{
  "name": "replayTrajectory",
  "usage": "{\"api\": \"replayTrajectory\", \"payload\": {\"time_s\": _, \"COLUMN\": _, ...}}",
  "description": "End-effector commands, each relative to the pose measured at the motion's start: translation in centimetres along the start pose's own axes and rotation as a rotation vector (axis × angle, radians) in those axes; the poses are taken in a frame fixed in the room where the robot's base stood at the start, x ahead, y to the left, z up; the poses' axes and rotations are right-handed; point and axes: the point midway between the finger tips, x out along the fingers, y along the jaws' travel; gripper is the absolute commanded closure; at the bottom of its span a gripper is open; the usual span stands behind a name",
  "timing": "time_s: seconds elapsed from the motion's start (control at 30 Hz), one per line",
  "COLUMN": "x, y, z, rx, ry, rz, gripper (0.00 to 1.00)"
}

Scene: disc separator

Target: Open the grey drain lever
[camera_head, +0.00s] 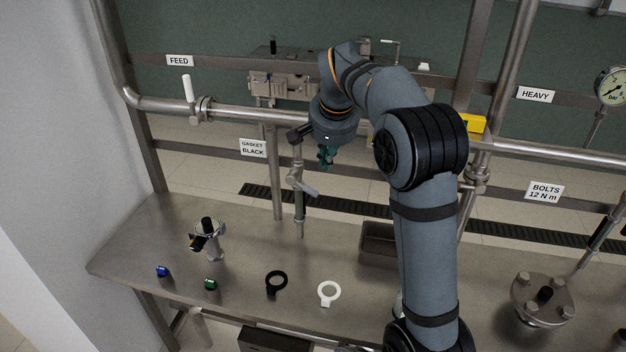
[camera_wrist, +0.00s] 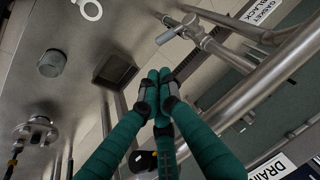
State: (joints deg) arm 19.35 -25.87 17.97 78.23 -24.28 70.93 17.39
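The grey drain lever (camera_head: 305,187) sits on a valve on a thin vertical pipe and slants down to the right. In the wrist view, a grey lever (camera_wrist: 174,30) shows on a valve above the fingers and slightly right. My gripper (camera_head: 326,158) has teal fingers and hangs above and right of the lever, apart from it. In the wrist view its fingertips (camera_wrist: 159,74) are together, with nothing visible between them. A DRAIN label (camera_wrist: 272,168) is partly cut off at the lower right of the wrist view.
A horizontal pipe (camera_head: 240,114) runs behind the lever, with a white feed handle (camera_head: 188,88) at left. Below lie a black ring (camera_head: 276,284) and a white ring (camera_head: 328,293) on the steel table (camera_head: 150,235). A flanged cover (camera_head: 543,300) stands right. The table's middle is mostly clear.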

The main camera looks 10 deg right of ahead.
Motion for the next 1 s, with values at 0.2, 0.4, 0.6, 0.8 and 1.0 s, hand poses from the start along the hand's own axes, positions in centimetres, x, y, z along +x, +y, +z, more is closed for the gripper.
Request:
{"api": "replayTrajectory", "payload": {"time_s": 0.2, "x": 4.6, "y": 0.1, "z": 0.2, "rx": 0.002, "ry": -0.007, "rz": 0.003, "gripper": 1.00}}
{"api": "replayTrajectory", "payload": {"time_s": 0.4, "x": 8.3, "y": -0.2, "z": 0.2, "rx": 0.003, "ry": -0.007, "rz": 0.002, "gripper": 1.00}}
{"api": "replayTrajectory", "payload": {"time_s": 0.6, "x": 10.6, "y": -1.0, "z": 0.7, "rx": 0.005, "ry": -0.005, "rz": 0.001, "gripper": 1.00}}
{"api": "replayTrajectory", "payload": {"time_s": 0.8, "x": 11.5, "y": -1.3, "z": 0.8, "rx": 0.006, "ry": -0.004, "rz": 0.000, "gripper": 1.00}}
{"api": "replayTrajectory", "payload": {"time_s": 1.0, "x": 11.6, "y": -1.3, "z": 0.8, "rx": 0.006, "ry": -0.003, "rz": -0.001, "gripper": 1.00}}
